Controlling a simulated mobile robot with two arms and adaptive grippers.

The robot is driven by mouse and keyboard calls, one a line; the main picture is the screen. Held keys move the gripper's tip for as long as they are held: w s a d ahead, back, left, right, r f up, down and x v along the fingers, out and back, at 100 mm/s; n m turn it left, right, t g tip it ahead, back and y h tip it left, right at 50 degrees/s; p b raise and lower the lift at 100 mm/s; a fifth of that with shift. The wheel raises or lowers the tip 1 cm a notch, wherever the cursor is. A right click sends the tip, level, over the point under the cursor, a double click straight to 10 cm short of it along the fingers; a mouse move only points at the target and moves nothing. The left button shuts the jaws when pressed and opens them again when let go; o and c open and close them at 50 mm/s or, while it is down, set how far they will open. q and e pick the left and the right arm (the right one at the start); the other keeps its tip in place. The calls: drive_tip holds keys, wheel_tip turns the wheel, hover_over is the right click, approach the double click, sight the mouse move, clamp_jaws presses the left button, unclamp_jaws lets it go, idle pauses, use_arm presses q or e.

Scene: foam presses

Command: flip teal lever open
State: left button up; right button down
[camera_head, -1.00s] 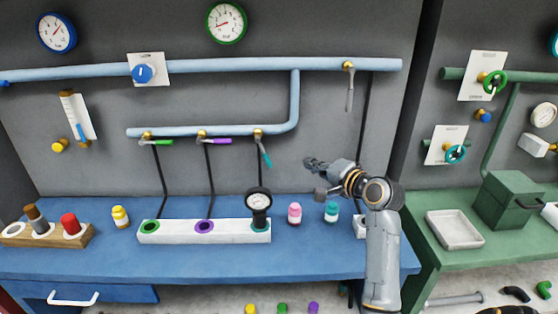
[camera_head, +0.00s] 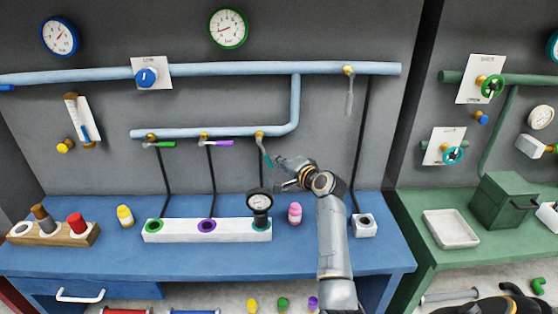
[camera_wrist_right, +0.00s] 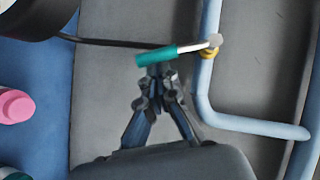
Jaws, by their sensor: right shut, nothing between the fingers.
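The teal lever (camera_head: 265,154) hangs steeply down from its brass valve (camera_head: 260,135) on the lower blue pipe. In the right wrist view the teal handle (camera_wrist_right: 160,56) lies across the picture just beyond my fingertips, its metal stem running to the valve at the right. My right gripper (camera_head: 278,163) is shut and empty, close beside the lever's lower end on its right. In the wrist view its fingertips (camera_wrist_right: 160,76) are at the handle's edge; I cannot tell whether they touch. My left gripper is not in view.
The green lever (camera_head: 164,144) and purple lever (camera_head: 222,143) lie nearly level along the pipe. A black gauge (camera_head: 259,202) stands in the white block (camera_head: 180,236) below the teal lever.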

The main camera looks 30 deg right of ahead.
sight(270, 167)
drive_tip(key=shift+d, duration=0.1)
drive_tip(key=m+t+b, duration=0.1)
drive_tip(key=b, duration=0.1)
drive_tip(key=w+a+f+m+b, duration=0.1)
drive_tip(key=b, duration=0.1)
drive_tip(key=a+f+m+t+b, duration=0.1)
drive_tip(key=b, duration=0.1)
drive_tip(key=shift+w+a+m+t+y, duration=0.2)
drive_tip(key=shift+m+t+y, duration=0.1)
idle(0.4)
